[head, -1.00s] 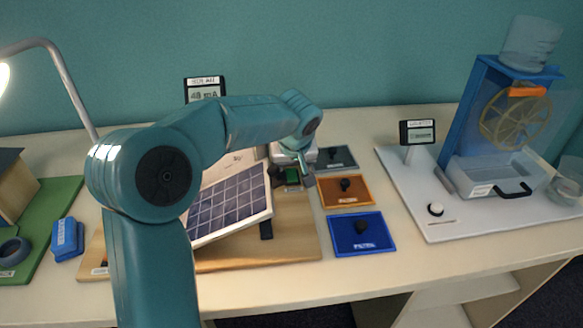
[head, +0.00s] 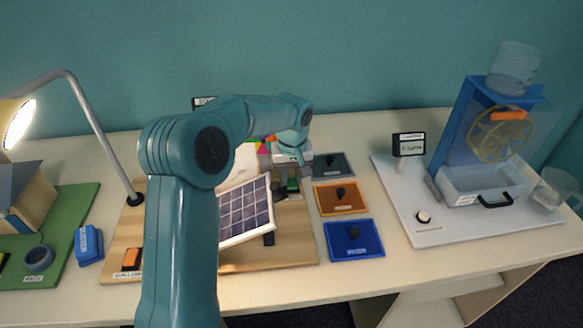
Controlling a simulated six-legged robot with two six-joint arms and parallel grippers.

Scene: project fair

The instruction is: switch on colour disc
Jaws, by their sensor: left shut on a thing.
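The colour disc (head: 264,147) shows as a small patch of bright coloured sectors behind my left arm, mostly hidden by it. It stands at the back of the wooden board, behind the tilted solar panel (head: 245,210). My left gripper (head: 292,183) points down at the board's right side, just right of the panel. It is shut on a small part with green on it (head: 293,185). The fingers hide much of that part, so I cannot tell its exact shape. My right gripper is not in view.
Blue (head: 353,240), orange (head: 341,198) and dark (head: 332,165) knobbed plates lie right of the board. A lit lamp (head: 20,125) arches over the left, with an orange switch (head: 132,258) near its base. A water-wheel stand (head: 480,140) is at right.

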